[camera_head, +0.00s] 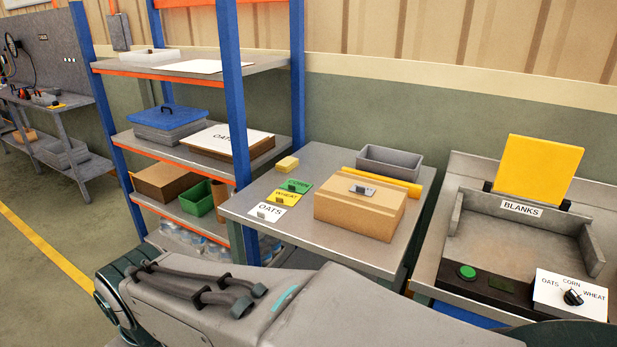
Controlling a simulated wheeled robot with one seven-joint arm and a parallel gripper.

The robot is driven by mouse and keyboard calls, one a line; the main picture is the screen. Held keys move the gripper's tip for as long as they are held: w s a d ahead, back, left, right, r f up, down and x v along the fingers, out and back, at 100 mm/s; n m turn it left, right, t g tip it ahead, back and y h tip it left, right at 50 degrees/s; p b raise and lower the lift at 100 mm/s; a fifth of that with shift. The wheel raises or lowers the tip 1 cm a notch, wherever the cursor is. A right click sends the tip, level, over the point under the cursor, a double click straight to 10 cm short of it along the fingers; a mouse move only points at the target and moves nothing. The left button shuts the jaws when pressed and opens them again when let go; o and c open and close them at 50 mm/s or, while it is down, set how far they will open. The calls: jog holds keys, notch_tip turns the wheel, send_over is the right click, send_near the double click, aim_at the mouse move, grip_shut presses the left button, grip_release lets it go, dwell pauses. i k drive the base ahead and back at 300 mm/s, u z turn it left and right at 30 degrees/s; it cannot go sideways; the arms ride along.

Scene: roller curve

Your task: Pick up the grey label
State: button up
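A small grey plate with a darker tab (362,189) lies on top of a closed cardboard box (355,215); it is the only label-like grey piece I see, and it bears no readable text. The box stands on a grey metal table (315,160). Left of the box are a green CORN card (295,186), a yellow WHEAT card (284,198) and a white OATS card (266,212), each with a small grey tab. My grey arm crosses the bottom of the view, in front of the table. My gripper is not in view.
A yellow block (287,164), a grey bin (389,163) and a yellow bar (388,181) are on the table. At right stands a BLANKS station (522,208) with a green button (467,271) and a selector dial (573,297). A blue-post shelf (232,90) stands left.

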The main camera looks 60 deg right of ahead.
aim_at(364, 190)
jog(key=z, duration=0.6)
jog(key=i, duration=1.15)
jog(key=z, duration=1.7)
jog(key=i, duration=0.6)
jog(key=z, duration=0.65)
